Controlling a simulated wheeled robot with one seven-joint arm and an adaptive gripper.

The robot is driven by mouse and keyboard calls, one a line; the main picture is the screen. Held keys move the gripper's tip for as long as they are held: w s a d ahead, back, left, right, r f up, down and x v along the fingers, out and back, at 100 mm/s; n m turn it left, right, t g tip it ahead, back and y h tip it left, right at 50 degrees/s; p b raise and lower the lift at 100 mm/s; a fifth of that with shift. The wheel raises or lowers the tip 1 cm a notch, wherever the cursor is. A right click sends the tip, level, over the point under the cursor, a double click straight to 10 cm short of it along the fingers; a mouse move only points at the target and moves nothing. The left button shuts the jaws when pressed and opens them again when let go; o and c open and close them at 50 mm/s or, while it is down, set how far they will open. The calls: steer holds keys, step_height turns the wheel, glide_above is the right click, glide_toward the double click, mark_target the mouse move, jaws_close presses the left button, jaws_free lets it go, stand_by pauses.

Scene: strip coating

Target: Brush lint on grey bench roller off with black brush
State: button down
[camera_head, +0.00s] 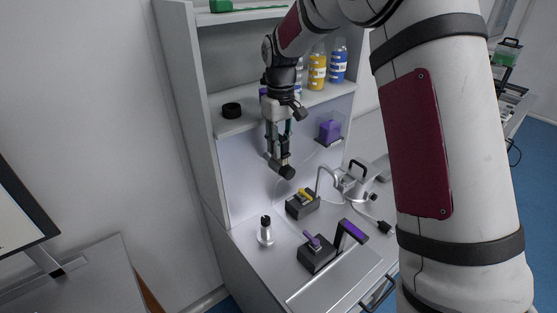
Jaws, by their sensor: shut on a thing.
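My gripper (279,150) hangs above the bench, pointing down in front of the shelf unit's back panel. It is shut on a short dark thing (284,170), which looks like the black brush and sticks out below the fingers, tilted down to the right. The brush is clear of the bench. I cannot tell which thing is the grey bench roller; a silvery metal device (350,184) stands on the bench to the right of the gripper. Lint is too small to make out.
A dark block with a yellow piece (302,205) and one with a purple piece (317,254) stand on the bench (290,275). A silver post with a black top (265,232) stands at left. Bottles (317,70) and a black ring (231,110) sit on the shelf.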

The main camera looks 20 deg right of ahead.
steer(key=shift+w+a+b, duration=0.3)
steer(key=shift+w+b, duration=0.1)
steer(key=shift+w, duration=0.35)
steer(key=shift+s+d+p, duration=0.25)
steer(key=shift+s+p, duration=0.2)
steer(key=shift+s, duration=0.15)
steer(key=shift+s+d+p, duration=0.2)
steer(key=shift+s+p, duration=0.2)
steer(key=shift+s, duration=0.2)
steer(key=shift+w, duration=0.15)
steer(key=shift+w+a+f+b, duration=0.15)
steer(key=shift+w+a+b, duration=0.05)
steer(key=shift+w+b, duration=0.35)
steer(key=shift+w+a, duration=0.1)
steer(key=shift+w, duration=0.1)
